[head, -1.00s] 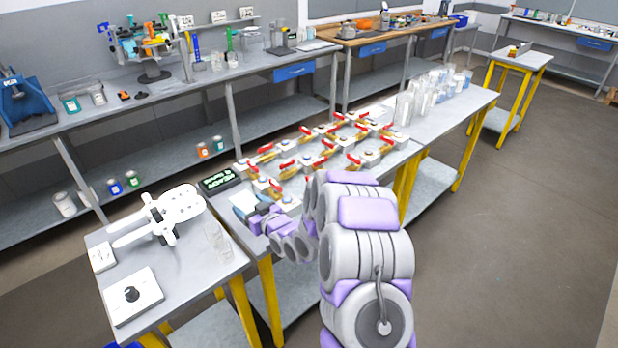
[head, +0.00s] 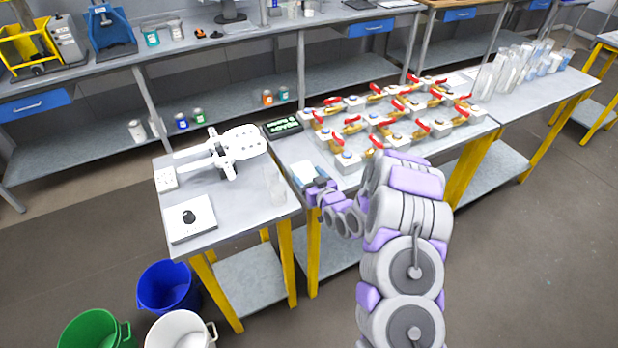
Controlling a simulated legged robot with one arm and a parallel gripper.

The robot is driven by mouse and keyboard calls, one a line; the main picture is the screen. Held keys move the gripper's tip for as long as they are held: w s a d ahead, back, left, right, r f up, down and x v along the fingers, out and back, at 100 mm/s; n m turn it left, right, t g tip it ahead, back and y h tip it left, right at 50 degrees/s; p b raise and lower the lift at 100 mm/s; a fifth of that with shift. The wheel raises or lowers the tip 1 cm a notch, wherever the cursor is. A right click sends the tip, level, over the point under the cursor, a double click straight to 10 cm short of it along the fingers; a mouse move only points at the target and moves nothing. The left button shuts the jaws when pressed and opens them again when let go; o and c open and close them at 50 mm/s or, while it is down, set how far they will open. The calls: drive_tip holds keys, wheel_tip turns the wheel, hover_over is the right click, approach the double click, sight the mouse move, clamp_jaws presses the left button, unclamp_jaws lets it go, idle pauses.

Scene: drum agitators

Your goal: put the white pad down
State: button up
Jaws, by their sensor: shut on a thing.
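The white pad (head: 303,172) is a small, flat, pale square at the left end of the bench with the valves. My gripper (head: 315,186) is shut on its near edge. The pad appears at or just above the bench top (head: 290,148); I cannot tell whether it touches. The fingertips are small and partly hidden by my own wrist.
Rows of red-handled valves (head: 375,121) stand right of the pad, with a black display (head: 282,127) behind it. Buckets (head: 168,285) stand on the floor.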

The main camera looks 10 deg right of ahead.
drive_tip(key=o, duration=1.1)
drive_tip(key=p+v, duration=0.2)
drive_tip(key=v, duration=1)
